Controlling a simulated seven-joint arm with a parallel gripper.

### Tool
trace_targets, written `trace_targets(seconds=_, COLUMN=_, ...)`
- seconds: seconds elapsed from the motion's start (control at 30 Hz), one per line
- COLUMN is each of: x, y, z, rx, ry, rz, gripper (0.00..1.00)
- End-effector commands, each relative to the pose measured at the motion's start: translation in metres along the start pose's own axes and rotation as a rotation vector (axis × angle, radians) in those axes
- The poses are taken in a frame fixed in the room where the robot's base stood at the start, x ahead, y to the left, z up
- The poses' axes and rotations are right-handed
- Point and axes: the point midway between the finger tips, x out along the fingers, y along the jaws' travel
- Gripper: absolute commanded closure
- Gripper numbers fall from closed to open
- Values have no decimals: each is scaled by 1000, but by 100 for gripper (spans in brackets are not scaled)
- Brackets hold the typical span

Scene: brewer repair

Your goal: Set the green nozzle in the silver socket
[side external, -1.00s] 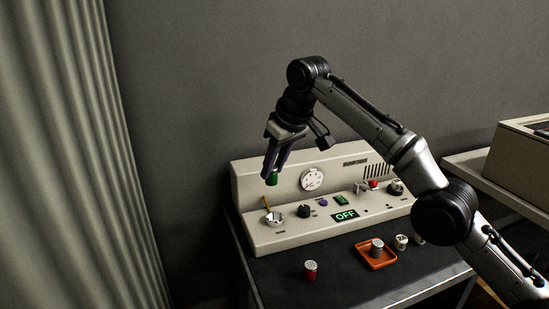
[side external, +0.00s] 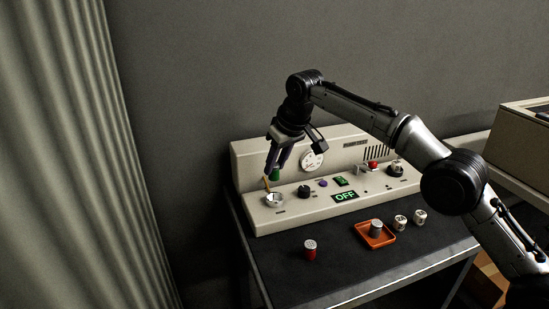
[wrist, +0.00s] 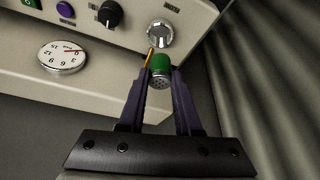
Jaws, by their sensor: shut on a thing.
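The green nozzle (side external: 274,175) is held between the fingertips of my gripper (side external: 276,166), above and slightly behind the silver socket. In the wrist view the nozzle (wrist: 161,68) sits between the two purple fingers of my gripper (wrist: 161,76), with its grey perforated end showing. The silver socket (side external: 275,200) is a round metal ring at the left end of the beige brewer panel. It also shows in the wrist view (wrist: 159,34), apart from the nozzle. A thin orange-brown stick (side external: 266,184) stands beside the socket, close to the nozzle.
The brewer (side external: 380,182) carries a black knob (side external: 304,191), a purple button (side external: 323,183), a dial (side external: 312,160) and an OFF sign (side external: 345,196). On the dark table stand a red canister (side external: 310,251), an orange tray (side external: 362,236) with a grey canister (side external: 376,228), and two whitish canisters (side external: 400,221).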

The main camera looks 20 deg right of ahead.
Motion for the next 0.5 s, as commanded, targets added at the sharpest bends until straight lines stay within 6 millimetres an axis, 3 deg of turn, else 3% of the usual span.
trace_targets(seconds=0.5, x=33, y=3, z=13, rx=4, ry=0, rz=2, gripper=100)
